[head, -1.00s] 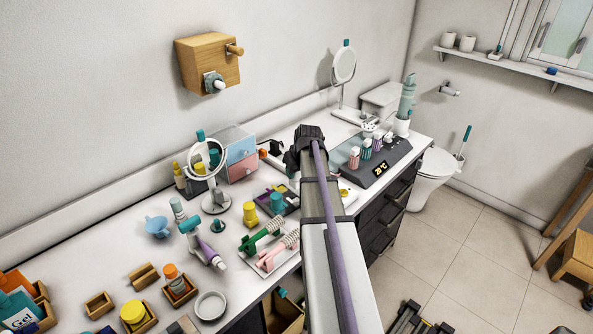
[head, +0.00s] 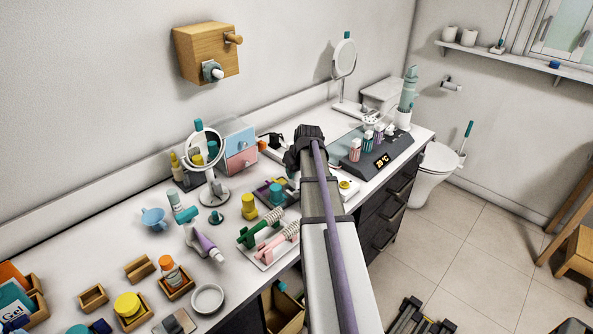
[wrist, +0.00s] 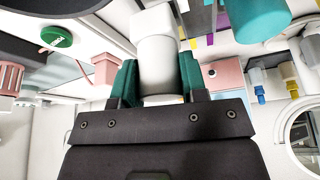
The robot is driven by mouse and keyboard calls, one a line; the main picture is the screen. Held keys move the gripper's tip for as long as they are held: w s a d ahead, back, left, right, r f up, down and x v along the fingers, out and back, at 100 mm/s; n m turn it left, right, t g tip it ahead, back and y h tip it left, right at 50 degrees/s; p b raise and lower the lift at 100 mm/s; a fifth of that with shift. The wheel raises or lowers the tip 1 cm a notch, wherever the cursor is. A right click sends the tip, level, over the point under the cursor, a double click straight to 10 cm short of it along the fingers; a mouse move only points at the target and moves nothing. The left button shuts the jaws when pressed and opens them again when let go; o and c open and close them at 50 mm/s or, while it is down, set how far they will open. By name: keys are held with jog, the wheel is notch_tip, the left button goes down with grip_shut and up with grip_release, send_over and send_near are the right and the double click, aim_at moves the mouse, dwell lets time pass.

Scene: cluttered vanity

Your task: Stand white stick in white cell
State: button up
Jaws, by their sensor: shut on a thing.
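My gripper (wrist: 158,78) has teal fingers shut on the white stick (wrist: 155,55), a white cylinder with a squarer, wider white end pointing to the top of the wrist view. In the head view my gripper (head: 308,140) is over the counter near the back, and my arm hides its fingers and the stick. A dark tray with coloured cells (head: 262,190) lies left of my arm, with a teal-capped thing on it. Part of a tray with grey, purple and yellow patches (wrist: 200,22) shows in the wrist view. I cannot make out the white cell surely.
A round mirror (head: 212,187), a yellow jar (head: 249,208) and a rack with green and pink holders (head: 268,243) stand left of my arm. A grey console (head: 378,152) with striped bottles is on the right. A teal cylinder (wrist: 258,18) is close to the stick.

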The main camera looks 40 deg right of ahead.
aim_at(297, 179)
jog(key=shift+f+b, duration=1.95)
dwell(0.7)
jog(key=shift+f, duration=0.1)
jog(key=o, duration=1.1)
jog(key=shift+o, duration=0.2)
jog(key=p+v, duration=1)
jog(key=v, duration=0.1)
jog(key=shift+w, duration=0.1)
